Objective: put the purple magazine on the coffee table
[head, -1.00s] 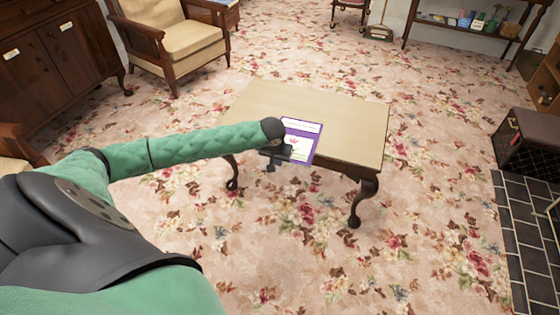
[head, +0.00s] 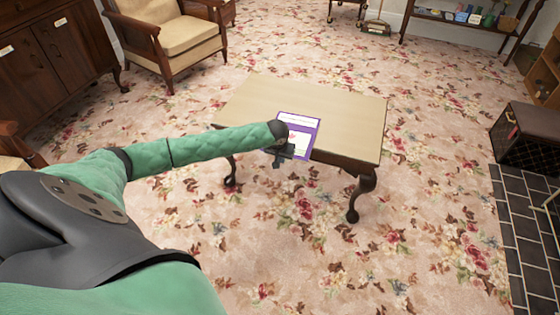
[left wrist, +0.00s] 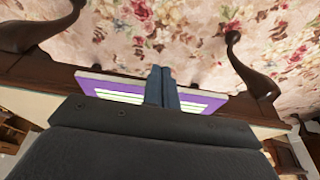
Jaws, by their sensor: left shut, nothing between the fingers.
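The purple magazine (head: 312,127) lies at the front edge of the wooden coffee table (head: 350,110), and its near end reaches past the table's front edge in the head view. It also shows in the left wrist view (left wrist: 95,82), with its purple border and pale page edges across the table's dark rim. My left gripper (head: 287,151) is at the magazine's near left side and hides part of it. Its fingers (left wrist: 163,87) are shut and empty, in front of the magazine; I cannot tell whether they touch it. My right gripper is not in view.
The rest of the tabletop is bare. An armchair (head: 185,35) and a dark cabinet (head: 60,50) stand at the back left. A brown case (head: 528,135) stands at the right beside dark tiles (head: 520,210). Patterned carpet around the table is clear.

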